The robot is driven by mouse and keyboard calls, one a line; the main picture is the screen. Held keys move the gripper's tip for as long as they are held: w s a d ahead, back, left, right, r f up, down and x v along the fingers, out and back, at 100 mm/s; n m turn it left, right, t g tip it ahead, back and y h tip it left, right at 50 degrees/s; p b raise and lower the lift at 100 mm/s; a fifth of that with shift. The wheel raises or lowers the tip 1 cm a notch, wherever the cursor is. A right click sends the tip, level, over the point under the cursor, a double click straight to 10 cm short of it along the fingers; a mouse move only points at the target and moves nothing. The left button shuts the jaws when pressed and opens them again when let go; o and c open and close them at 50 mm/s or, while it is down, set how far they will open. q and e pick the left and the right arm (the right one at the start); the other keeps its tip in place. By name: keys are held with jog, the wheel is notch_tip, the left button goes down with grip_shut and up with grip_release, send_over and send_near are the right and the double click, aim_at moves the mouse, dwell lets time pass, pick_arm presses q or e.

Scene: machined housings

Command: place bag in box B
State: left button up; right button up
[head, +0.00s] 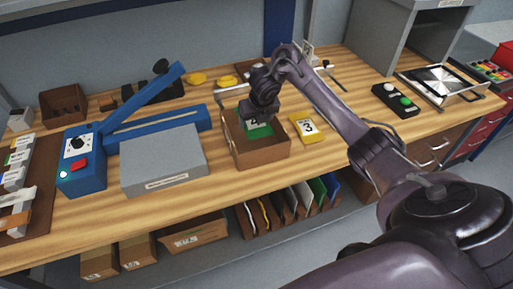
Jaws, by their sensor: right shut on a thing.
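My right gripper (264,112) reaches down over an open cardboard box (262,161) in the middle of the bench. It is shut on a green bag (256,131) with a white patch and a dark mark, partly covered by the gripper. The bag is at the box opening, within its walls as seen from here; I cannot tell whether it touches the bottom. No letter B is readable on the box. My left gripper is out of view.
A yellow card marked 3 (307,127) lies right of the box. A grey block (163,160) and a blue sealer (84,160) with its arm raised stand left. A button box (395,100) and a metal tray (440,82) lie right. Another brown box (62,102) stands back left.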

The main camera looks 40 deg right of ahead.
jog(key=b, duration=0.2)
send_over(255, 143)
jog(key=s, duration=0.1)
notch_tip(255, 143, down, 4)
jog(key=shift+s+a+f, duration=0.1)
jog(key=shift+s+a, duration=0.05)
jog(key=shift+f, duration=0.35)
notch_tip(255, 143, down, 4)
jog(key=shift+b, duration=0.65)
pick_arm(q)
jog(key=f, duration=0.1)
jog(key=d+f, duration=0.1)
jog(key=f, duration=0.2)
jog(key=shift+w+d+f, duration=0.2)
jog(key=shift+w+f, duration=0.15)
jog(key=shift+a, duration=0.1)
pick_arm(e)
jog(key=shift+f, duration=0.1)
jog(key=o, duration=1.1)
jog(key=shift+f, duration=0.1)
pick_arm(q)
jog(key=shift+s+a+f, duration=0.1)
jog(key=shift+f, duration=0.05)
